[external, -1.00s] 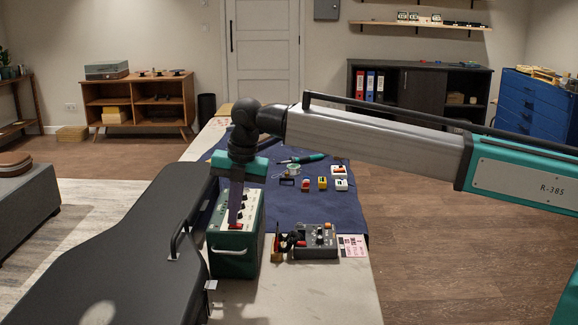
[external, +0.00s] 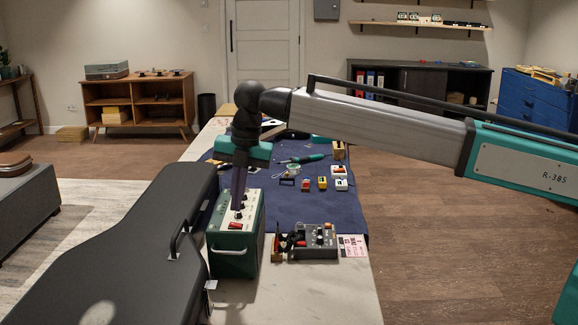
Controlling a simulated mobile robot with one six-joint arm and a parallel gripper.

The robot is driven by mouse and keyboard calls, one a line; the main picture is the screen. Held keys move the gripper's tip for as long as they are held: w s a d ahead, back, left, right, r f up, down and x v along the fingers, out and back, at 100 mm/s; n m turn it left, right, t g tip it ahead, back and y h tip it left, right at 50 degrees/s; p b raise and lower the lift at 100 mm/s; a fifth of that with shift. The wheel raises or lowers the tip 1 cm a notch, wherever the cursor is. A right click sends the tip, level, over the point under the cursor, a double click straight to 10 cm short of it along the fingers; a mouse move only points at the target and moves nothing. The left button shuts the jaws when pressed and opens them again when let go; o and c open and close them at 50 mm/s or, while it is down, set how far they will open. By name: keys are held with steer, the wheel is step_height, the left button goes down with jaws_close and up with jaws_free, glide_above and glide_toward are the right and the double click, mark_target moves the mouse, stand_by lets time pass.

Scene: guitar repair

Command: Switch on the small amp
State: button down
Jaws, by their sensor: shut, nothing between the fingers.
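The small amp (external: 232,257) is a dark green box with a white handle on its front. It stands at the near left of the bench. Its pale top panel carries a row of dark knobs and a red switch (external: 235,226) near the front edge. My gripper (external: 237,207) points down over the top panel, shut and empty, its tip just behind and above the red switch in the picture. I cannot tell whether the tip touches a knob. The switch's on or off position is too small to read.
A black guitar case (external: 130,250) lies close at the amp's left. Small coloured pedals (external: 322,184) and a teal-handled tool (external: 303,158) lie on the blue mat (external: 285,213).

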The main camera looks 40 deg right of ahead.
mark_target(232, 223)
steer(key=shift+r+b, duration=0.4)
steer(key=shift+r, duration=0.1)
step_height(232, 223, up, 9)
steer(key=b, duration=0.2)
steer(key=shift+s+d+r, duration=0.15)
steer(key=shift+s+d, duration=0.15)
steer(key=shift+f+b, duration=0.2)
steer(key=shift+b, duration=0.95)
steer(key=shift+d+r, duration=0.1)
steer(key=shift+r, duration=0.1)
steer(key=shift+f, duration=0.2)
steer(key=f+p, duration=0.1)
steer(key=f, duration=0.3)
steer(key=w+a+f+p, duration=0.1)
steer(key=f, duration=0.4)
steer(key=f+p, duration=0.1)
steer(key=f, duration=0.3)
steer(key=shift+w+a+f, duration=0.2)
steer(key=shift+a+f, duration=0.05)
